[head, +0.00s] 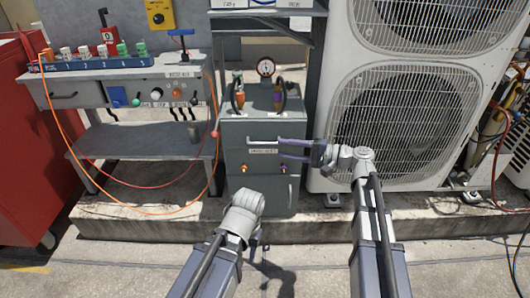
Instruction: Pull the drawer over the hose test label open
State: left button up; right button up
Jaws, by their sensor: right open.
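The grey cabinet (232,190) stands in the middle of the head view. Near its top is a drawer front with a pale bar handle (262,142). A small white label (262,151) sits just under the handle; its print is too small to read surely. The drawer looks shut. My right gripper (294,150) is open and points left, its two fingers one above the other. The fingertips are just right of the handle's right end, with nothing held; contact cannot be told. My left arm's wrist (244,208) is low in front of the cabinet, its fingers mostly hidden.
A pressure gauge (265,67) and coloured hose fittings are on the cabinet top. Left is a bench (145,90) with switches and hanging hoses, then a red cabinet (25,150). A large condenser unit (405,120) stands close on the right. A concrete kerb (140,222) runs below.

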aim_at(269, 144)
jog(key=shift+w+b+x, duration=0.2)
jog(key=shift+w+x, duration=0.05)
jog(key=shift+x, duration=1.65)
jog(key=shift+w+b+x, duration=0.2)
jog(key=shift+w+x, duration=0.05)
jog(key=shift+x, duration=1.65)
jog(key=shift+d+r, duration=0.1)
jog(key=shift+d, duration=0.05)
grip_shut()
